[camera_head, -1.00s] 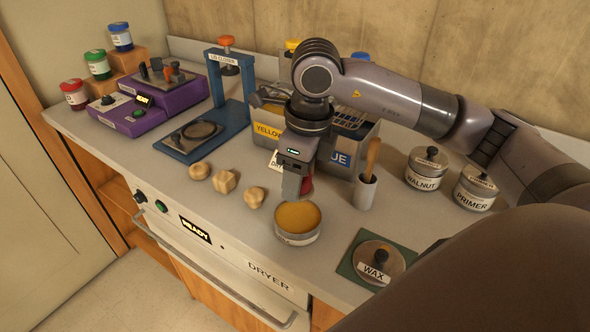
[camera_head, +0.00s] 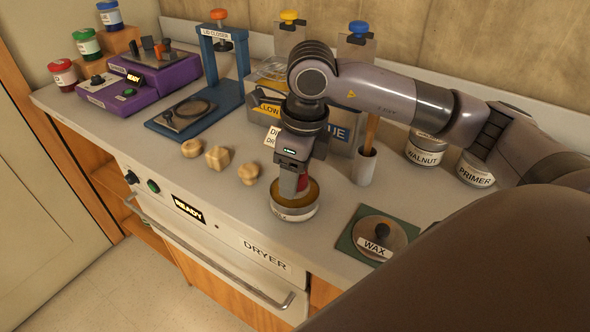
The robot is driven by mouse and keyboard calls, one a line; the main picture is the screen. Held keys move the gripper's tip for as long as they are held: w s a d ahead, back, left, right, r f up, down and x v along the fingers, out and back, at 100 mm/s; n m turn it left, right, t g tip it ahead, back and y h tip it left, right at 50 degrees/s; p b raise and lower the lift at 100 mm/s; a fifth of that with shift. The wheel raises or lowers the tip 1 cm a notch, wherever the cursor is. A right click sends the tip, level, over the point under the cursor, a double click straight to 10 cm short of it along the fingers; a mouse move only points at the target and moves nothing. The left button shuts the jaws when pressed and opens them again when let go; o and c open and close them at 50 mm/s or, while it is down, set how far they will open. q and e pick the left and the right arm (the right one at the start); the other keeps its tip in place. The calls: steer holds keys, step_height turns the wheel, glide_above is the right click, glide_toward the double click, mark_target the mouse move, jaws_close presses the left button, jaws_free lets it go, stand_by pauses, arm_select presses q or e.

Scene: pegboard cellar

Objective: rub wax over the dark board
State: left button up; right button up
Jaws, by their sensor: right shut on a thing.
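An open round tin of amber wax (camera_head: 309,196) stands on the counter near its front edge. My right gripper (camera_head: 289,186) is directly over the tin, pointing down, its fingertips down at the wax. It is shut on a small red thing (camera_head: 303,182), mostly hidden by the fingers; whether it touches the wax I cannot tell. The lid marked WAX (camera_head: 378,239), with a dark knob, lies on a green mat (camera_head: 349,238) right of the tin. I cannot make out the dark board; my arm covers the counter's right front. My left gripper is not in view.
Several pale wooden knobs (camera_head: 218,158) lie left of the tin. A blue lid closer (camera_head: 229,89) and purple machine (camera_head: 133,90) are left.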

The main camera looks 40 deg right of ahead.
steer(key=shift+f+b, duration=0.55)
steer(key=shift+b, duration=0.1)
stand_by(2.0)
steer(key=shift+r+p, duration=2.3)
steer(key=shift+r, duration=1.3)
